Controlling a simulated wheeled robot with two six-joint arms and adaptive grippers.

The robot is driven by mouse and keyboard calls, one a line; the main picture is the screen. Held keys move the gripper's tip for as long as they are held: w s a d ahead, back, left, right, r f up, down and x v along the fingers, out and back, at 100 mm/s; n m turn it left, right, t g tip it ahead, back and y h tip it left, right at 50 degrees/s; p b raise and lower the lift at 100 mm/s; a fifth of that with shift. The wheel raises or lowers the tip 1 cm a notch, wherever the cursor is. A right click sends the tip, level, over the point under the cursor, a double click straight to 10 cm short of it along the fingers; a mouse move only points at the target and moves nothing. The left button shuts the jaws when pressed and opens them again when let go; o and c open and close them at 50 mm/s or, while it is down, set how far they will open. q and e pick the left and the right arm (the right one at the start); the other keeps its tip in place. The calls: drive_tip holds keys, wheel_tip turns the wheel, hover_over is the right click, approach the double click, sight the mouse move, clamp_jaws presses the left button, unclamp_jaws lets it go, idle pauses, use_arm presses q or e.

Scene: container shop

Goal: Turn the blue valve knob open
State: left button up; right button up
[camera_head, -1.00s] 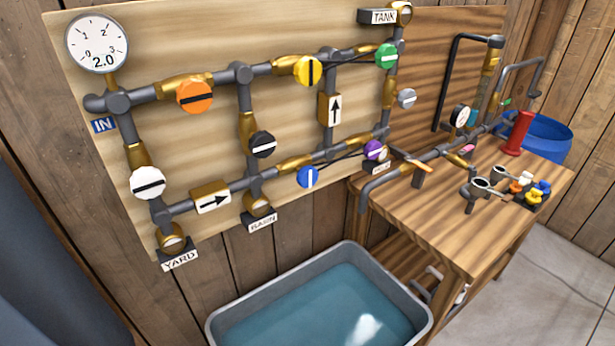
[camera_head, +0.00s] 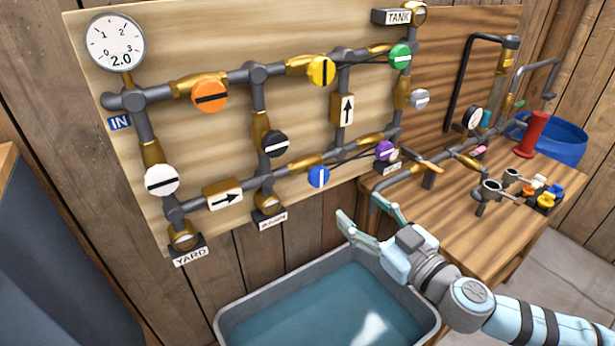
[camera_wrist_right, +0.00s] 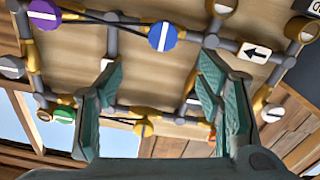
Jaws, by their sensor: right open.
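The blue valve knob (camera_head: 318,177) is on the lower pipe of the wall panel, its white stripe close to upright and across the pipe. It also shows in the right wrist view (camera_wrist_right: 163,36) at the top, between the two fingers. My right gripper (camera_head: 358,210) is open and empty, below and to the right of the knob and apart from it. Its spread green fingers (camera_wrist_right: 160,75) show in the right wrist view. My left gripper is not in view.
A purple knob (camera_head: 386,151) is right of the blue knob, and a black knob (camera_head: 274,143) is up and left. A grey tub of water (camera_head: 232,312) stands below the panel. A wooden bench (camera_head: 450,240) is on the right, behind my right arm. Space before the blue knob is clear.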

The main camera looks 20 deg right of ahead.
drive_tip(key=b, duration=0.2)
approach(321, 177)
drive_tip(key=w, duration=0.4)
drive_tip(key=w+a, duration=0.1)
drive_tip(key=w, duration=0.5)
drive_tip(key=shift+w+a+f, duration=0.1)
drive_tip(key=shift+w+a, duration=0.05)
drive_tip(key=shift+w, duration=0.25)
